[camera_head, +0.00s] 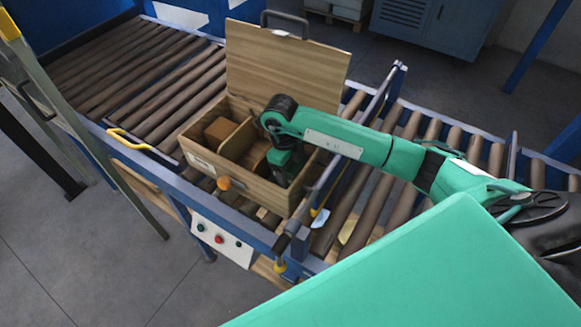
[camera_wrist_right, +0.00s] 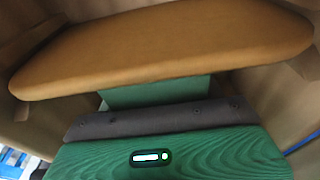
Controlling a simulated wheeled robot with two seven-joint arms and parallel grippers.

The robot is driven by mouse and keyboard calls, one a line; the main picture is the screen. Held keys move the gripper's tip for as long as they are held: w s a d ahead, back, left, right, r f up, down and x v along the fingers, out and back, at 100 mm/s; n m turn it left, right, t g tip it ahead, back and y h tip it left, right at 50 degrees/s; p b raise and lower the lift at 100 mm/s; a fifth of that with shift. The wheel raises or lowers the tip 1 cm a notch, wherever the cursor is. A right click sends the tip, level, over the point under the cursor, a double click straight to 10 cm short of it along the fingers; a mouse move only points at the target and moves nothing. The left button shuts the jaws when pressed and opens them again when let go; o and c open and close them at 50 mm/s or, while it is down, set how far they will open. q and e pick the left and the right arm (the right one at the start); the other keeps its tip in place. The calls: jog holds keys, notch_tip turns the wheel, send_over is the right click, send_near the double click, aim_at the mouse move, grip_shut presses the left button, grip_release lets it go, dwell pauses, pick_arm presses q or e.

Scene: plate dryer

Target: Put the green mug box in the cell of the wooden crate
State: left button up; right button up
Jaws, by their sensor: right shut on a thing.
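The wooden crate (camera_head: 228,192) stands on the roller conveyor with its lid (camera_head: 283,68) open and upright at the back. Dividers split it into cells. My right gripper (camera_head: 283,168) reaches down into the right part of the crate. It is shut on the green mug box, whose green surface (camera_wrist_right: 155,92) shows only in part in the right wrist view; in the head view the hand and crate wall largely hide it. I cannot tell whether the box touches the cell floor. My left gripper is not in view.
A brown block (camera_head: 220,129) sits in the crate's left cell. A brown board with rounded ends (camera_wrist_right: 165,45), perhaps a divider, is close ahead in the right wrist view. A blue-framed gate (camera_head: 345,150) stands right of the crate. A button panel (camera_head: 220,238) hangs in front.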

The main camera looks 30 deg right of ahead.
jog(key=o, duration=0.8)
jog(key=shift+f, duration=0.1)
jog(key=o, duration=0.4)
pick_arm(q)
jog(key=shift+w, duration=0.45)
